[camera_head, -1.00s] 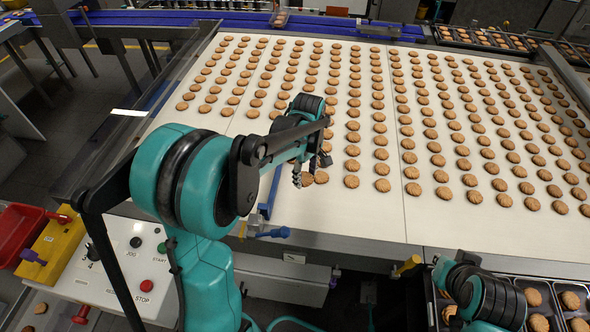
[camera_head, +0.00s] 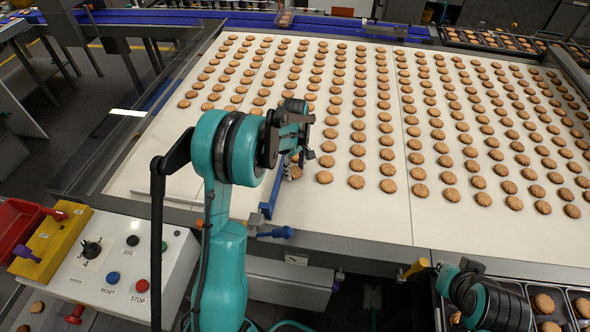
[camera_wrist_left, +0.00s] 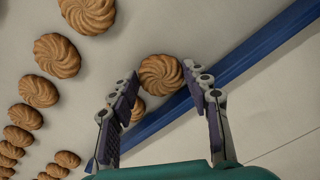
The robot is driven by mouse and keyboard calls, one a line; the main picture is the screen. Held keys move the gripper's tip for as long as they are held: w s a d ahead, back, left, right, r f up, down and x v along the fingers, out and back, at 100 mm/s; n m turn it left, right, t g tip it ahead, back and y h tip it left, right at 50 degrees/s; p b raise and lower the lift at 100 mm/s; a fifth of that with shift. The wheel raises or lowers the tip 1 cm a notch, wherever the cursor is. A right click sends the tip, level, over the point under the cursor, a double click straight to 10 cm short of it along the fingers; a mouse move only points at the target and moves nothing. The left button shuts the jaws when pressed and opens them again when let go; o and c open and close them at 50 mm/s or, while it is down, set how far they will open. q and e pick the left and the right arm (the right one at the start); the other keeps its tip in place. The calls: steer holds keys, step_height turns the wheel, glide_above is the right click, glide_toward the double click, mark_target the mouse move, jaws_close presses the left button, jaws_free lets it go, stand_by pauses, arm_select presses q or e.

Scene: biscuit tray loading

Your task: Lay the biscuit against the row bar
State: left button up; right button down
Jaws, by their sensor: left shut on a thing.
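A round, swirled golden-brown biscuit (camera_wrist_left: 160,75) sits between my left gripper's fingertips in the left wrist view. My left gripper (camera_wrist_left: 165,85) is shut on it. The blue row bar (camera_wrist_left: 238,68) runs diagonally right beside the biscuit; whether they touch is partly hidden by a finger. A second biscuit (camera_wrist_left: 138,109) shows partly behind the left finger. In the head view, the left gripper (camera_head: 300,158) is low over the white belt, and a biscuit (camera_head: 294,173) shows under it near the bar (camera_head: 272,196). My right gripper is out of sight; only part of that arm shows.
Many biscuits stand in rows across the white belt (camera_head: 225,128), with bare belt left of the bar. A control panel (camera_head: 110,260), a yellow box (camera_head: 52,243) and a red bin (camera_head: 18,222) are at front left. Dark trays with biscuits (camera_head: 545,325) are at the lower right.

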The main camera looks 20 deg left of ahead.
arm_select(q)
steer(key=shift+f, duration=0.2)
steer(key=o, duration=0.7)
